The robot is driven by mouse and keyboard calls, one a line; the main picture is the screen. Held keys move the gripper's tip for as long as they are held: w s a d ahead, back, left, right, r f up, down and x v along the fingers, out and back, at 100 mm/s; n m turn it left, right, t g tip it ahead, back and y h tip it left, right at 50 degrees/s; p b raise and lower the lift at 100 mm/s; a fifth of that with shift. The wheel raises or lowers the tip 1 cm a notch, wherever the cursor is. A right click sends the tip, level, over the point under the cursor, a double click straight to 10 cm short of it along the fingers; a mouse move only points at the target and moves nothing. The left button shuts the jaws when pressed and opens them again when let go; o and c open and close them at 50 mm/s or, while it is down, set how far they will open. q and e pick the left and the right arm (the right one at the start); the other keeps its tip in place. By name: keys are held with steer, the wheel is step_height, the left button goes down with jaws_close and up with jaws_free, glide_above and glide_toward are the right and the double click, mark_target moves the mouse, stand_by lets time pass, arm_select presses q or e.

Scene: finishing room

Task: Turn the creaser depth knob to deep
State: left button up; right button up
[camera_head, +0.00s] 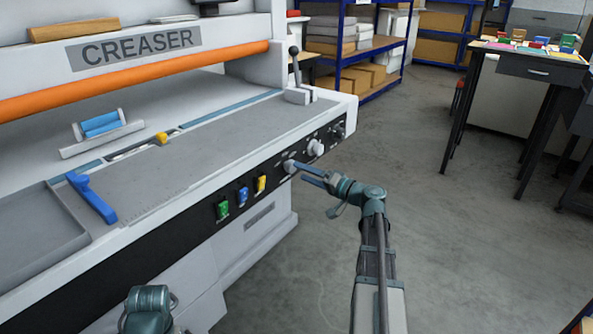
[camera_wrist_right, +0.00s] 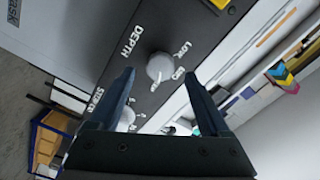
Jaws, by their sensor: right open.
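The depth knob (camera_wrist_right: 160,67) is a round light-grey knob on the dark panel, beside the word DEPTH, in the right wrist view. A small pale pointer shows at its lower side; the small position marks beside it are hard to read. Contact cannot be told. In the head view the right gripper (camera_head: 309,175) is close to the knob. My left gripper's fingers are out of view.
A second knob (camera_head: 316,147) is to the right of the depth knob, with a further dark knob (camera_head: 338,131) beyond. Green (camera_head: 223,210), blue (camera_head: 243,195) and yellow (camera_head: 262,184) switches are to its left. Open floor (camera_head: 450,240) lies to the right of the creaser.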

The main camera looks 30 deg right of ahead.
steer(key=v, duration=0.9)
steer(key=shift+s, duration=0.3)
steer(key=shift+d, duration=0.1)
steer(key=a+f+n+g+y, duration=0.1)
steer(key=a+f+n+g, duration=0.35)
steer(key=a, duration=0.85)
steer(key=a+f+n+g+y, duration=0.1)
steer(key=a+f+g, duration=0.6)
steer(key=a, duration=0.7)
steer(key=s+a+f+n+g+h, duration=0.55)
steer(key=s+a+f+h, duration=0.45)
steer(key=s+a, duration=0.45)
step_height(320, 180, up, 29)
steer(key=p, duration=2.9)
steer(key=shift+a, duration=0.4)
